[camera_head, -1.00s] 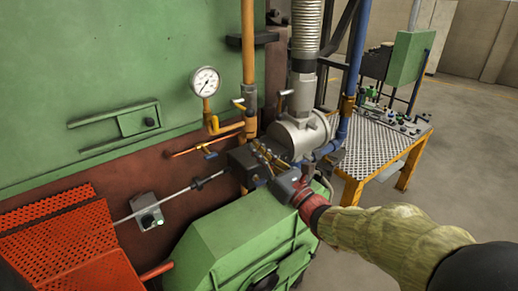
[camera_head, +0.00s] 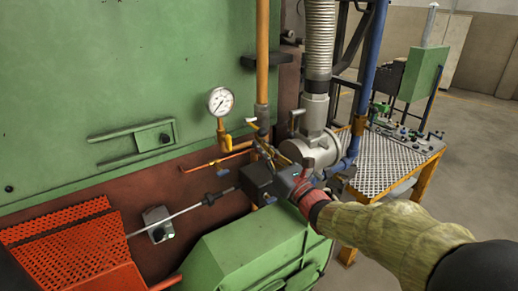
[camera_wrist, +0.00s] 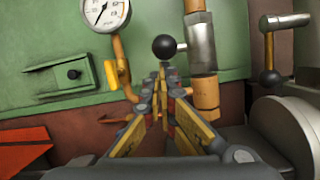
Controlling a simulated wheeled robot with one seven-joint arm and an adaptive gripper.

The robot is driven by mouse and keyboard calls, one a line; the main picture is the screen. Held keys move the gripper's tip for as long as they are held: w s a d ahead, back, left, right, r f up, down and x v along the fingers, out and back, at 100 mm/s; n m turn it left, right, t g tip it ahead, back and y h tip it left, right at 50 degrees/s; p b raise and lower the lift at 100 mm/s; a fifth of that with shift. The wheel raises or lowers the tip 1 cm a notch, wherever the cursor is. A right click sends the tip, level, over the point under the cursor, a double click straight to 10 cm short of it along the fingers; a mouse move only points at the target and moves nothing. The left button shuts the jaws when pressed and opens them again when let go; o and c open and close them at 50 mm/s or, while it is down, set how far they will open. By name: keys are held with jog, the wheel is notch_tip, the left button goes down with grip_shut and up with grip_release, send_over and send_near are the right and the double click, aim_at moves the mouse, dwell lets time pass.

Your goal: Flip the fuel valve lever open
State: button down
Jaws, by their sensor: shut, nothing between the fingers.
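My gripper (camera_head: 263,146) is in front of the vertical orange fuel pipe (camera_head: 262,55), below its grey fitting. In the wrist view, the closed fingers (camera_wrist: 160,78) point at a black ball knob (camera_wrist: 164,47). A small yellow handle (camera_wrist: 111,75) stands left of the fingers. The gripper is shut and empty.
A pressure gauge (camera_head: 221,101) stands left of the pipe. The silver blower housing (camera_head: 313,149), with another black-knobbed lever (camera_wrist: 270,78), is close on the right. A green burner casing (camera_head: 245,250) lies below. A perforated table (camera_head: 385,158) stands farther right.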

jog(key=shift+d+r+g+p, duration=0.1)
jog(key=shift+r+g+p, duration=0.2)
jog(key=shift+r+p, duration=0.1)
